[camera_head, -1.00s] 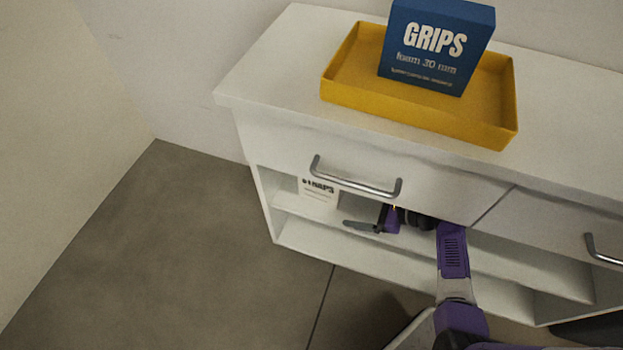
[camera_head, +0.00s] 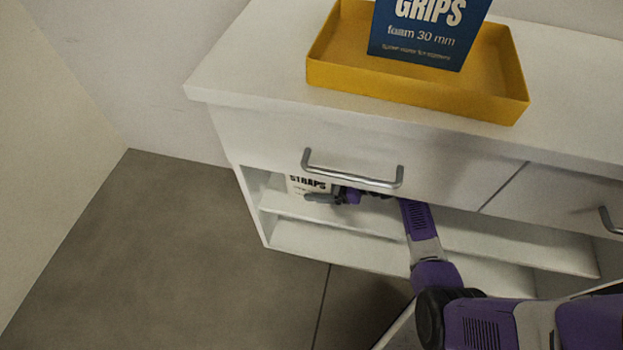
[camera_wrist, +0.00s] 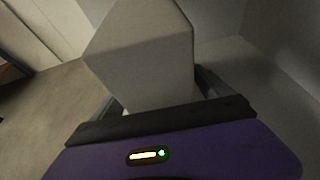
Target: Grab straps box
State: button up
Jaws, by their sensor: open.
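The straps box (camera_head: 307,184) is white with dark lettering. It stands on the open shelf under the left drawer, at the shelf's left end. Its upper part is hidden by the drawer front and handle. My gripper (camera_head: 322,196) reaches into the shelf from the right, with a dark finger in front of the lower part of the box. In the wrist view the box (camera_wrist: 142,50) appears as a plain pale block, its near end between the two spread fingers of my gripper (camera_wrist: 157,95). I cannot tell whether either finger touches it.
A yellow tray (camera_head: 400,95) on the white cabinet top (camera_head: 255,75) holds a blue GRIPS box (camera_head: 425,35). A metal drawer handle (camera_head: 350,178) juts out just above my gripper. A lower shelf (camera_head: 330,244) looks empty at the left. Grey floor lies open at left.

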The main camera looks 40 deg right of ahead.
jog(key=c, duration=1.8)
